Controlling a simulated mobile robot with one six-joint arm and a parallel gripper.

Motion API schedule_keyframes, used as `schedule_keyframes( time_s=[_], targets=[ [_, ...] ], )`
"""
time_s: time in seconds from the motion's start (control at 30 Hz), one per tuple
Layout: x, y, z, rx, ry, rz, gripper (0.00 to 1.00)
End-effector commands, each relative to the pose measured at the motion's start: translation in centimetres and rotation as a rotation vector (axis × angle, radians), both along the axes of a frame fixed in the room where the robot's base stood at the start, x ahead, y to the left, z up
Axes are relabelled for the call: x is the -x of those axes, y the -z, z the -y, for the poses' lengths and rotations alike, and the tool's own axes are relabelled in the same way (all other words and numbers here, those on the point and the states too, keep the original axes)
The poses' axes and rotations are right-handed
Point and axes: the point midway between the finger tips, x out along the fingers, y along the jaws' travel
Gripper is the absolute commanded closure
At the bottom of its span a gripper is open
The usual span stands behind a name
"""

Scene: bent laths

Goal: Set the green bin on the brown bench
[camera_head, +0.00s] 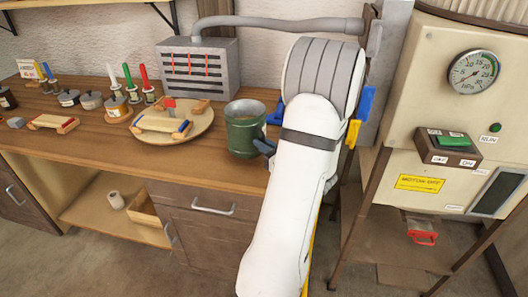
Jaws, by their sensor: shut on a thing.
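The green bin (241,134) is a round, dark green, open-topped container, upright above the right part of the brown bench (95,141). The bench has a wooden top with drawers and an open shelf below. My gripper (262,146) is at the bin's right side, shut on it. Only a dark part of the gripper shows; my white arm hides the rest. I cannot tell whether the bin's base touches the bench top or hangs just above it.
A round wooden board (196,126) with a bent-lath form lies left of the bin. A grey box (190,88) with a pipe stands behind. Coloured candle-like sticks (128,78) and small pots stand farther left. A beige machine (437,85) with a gauge stands at the right.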

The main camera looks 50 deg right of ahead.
Motion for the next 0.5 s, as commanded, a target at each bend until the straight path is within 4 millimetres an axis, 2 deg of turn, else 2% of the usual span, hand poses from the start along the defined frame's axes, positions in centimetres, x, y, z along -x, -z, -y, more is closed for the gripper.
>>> schedule_keyframes(
  time_s=[0.03, 0.13, 0.4, 0.43, 0.5],
  targets=[
    [0.0, 1.0, 0.0, -0.006, 0.001, 0.001, 1.0],
    [0.0, 2.2, 0.0, -0.004, 0.001, 0.001, 1.0],
    [0.1, 2.8, 0.1, 0.0, 0.001, 0.001, 1.0],
    [0.1, 2.8, 0.0, -0.001, 0.001, -0.001, 0.9],
    [0.1, 2.8, 0.1, -0.001, 0.001, -0.001, 0.84]
  ],
)
